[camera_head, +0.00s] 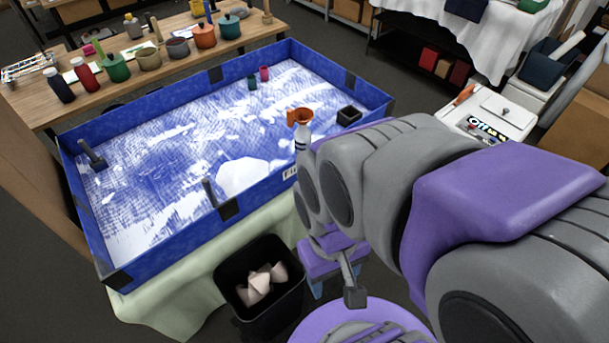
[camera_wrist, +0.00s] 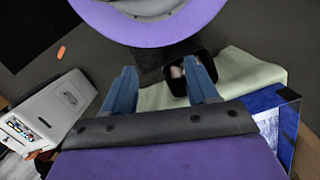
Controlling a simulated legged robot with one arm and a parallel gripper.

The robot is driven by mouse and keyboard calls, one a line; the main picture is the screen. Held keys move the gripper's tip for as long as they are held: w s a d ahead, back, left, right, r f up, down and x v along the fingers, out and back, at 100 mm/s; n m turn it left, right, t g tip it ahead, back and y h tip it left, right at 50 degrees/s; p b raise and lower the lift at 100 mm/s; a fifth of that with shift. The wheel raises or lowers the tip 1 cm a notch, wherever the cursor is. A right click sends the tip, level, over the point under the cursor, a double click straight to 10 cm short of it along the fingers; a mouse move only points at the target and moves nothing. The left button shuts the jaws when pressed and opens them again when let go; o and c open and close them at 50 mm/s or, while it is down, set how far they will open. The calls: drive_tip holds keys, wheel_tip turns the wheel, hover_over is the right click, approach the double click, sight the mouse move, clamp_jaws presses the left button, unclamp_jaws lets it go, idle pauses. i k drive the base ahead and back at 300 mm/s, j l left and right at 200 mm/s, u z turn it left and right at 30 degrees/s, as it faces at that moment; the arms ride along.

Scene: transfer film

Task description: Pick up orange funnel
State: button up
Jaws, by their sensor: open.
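The orange funnel (camera_head: 300,116) sits on top of a white bottle (camera_head: 302,140) in the right part of the blue-walled tray (camera_head: 160,245), close to its front wall. My arm partly covers the bottle's surroundings in the head view. My gripper (camera_head: 320,285) hangs in front of the tray, below and well apart from the funnel. In the wrist view, its two blue fingers (camera_wrist: 163,85) are spread with nothing between them. The funnel cannot be made out in the wrist view.
A black bin (camera_head: 262,285) with crumpled paper stands before the tray; its opening also shows in the wrist view (camera_wrist: 205,58). A black square cup (camera_head: 349,116) is right of the funnel. A white box (camera_head: 500,112) stands at right. A wooden bench (camera_head: 165,72) with pots is behind.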

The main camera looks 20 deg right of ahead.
sight(302, 115)
drive_tip(key=k+j+u, duration=0.1)
drive_tip(key=k+u, duration=0.2)
drive_tip(key=k, duration=0.35)
drive_tip(key=i+l+u, duration=0.1)
drive_tip(key=u, duration=0.35)
drive_tip(key=i+l+u, duration=0.1)
drive_tip(key=l+u, duration=0.55)
drive_tip(key=u, duration=0.2)
drive_tip(key=i+l, duration=0.1)
drive_tip(key=l, duration=1.85)
drive_tip(key=i, duration=0.05)
